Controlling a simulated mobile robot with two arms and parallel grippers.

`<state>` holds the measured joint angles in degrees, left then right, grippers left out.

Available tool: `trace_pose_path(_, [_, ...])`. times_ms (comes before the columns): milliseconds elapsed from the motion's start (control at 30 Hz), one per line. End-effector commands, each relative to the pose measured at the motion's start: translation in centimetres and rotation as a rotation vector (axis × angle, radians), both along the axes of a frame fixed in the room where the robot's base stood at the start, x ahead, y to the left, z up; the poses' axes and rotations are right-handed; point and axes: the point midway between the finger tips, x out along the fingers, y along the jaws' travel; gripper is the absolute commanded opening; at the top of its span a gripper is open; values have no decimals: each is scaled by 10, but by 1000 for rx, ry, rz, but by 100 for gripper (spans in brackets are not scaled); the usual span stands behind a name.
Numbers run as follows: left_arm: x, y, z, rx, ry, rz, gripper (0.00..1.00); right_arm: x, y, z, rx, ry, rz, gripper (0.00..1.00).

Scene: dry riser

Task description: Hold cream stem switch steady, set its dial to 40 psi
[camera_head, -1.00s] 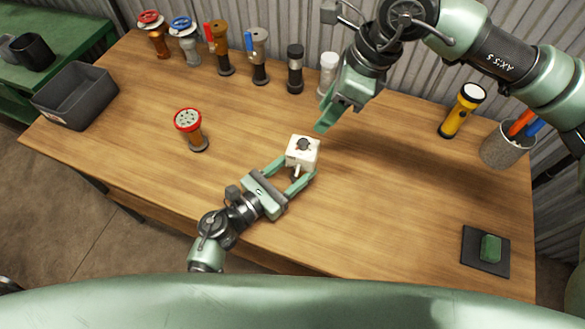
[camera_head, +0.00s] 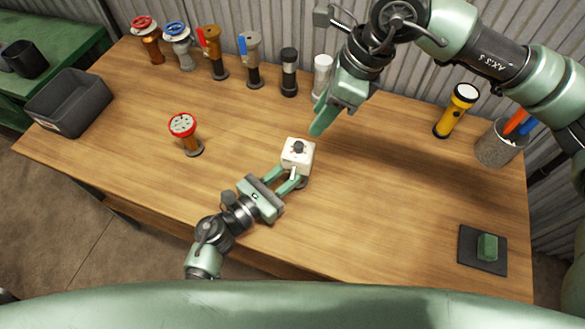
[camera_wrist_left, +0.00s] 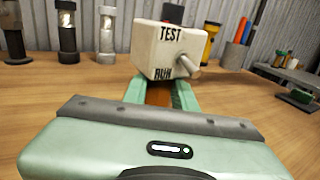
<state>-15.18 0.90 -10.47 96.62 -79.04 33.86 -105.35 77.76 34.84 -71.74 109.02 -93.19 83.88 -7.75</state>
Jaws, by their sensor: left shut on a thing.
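The dial's markings are too small to read. The left wrist view shows its cream box (camera_wrist_left: 160,50) lettered TEST and RUN, with a metal lever (camera_wrist_left: 187,67) on that face. My left gripper (camera_head: 287,181) is shut on the stem below the box; a brown stem (camera_wrist_left: 158,94) shows between the fingers. My right gripper (camera_head: 322,124) hangs beyond and to the right of the box, apart from it. Its finger gap cannot be made out.
A red-topped fitting (camera_head: 185,133) stands to the left on the wooden table (camera_head: 400,220). Several valves and stems line the back edge. A grey bin (camera_head: 70,100) is at far left. A yellow flashlight (camera_head: 456,110), pen cup (camera_head: 497,146) and black pad (camera_head: 468,258) are at right.

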Motion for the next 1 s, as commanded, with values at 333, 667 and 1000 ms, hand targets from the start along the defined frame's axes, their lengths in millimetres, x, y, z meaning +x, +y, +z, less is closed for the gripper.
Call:
trace_pose_path(333, [0,0,0,1,1,0,0,0,0,0,0,0,0,36])
trace_pose_path(667, [0,0,-1,1,1,0,0,0,0,0,0,0,0,36])
trace_pose_path(1000, [0,0,0,1,1,0,0,6,21,10,-126,59,-80,44])
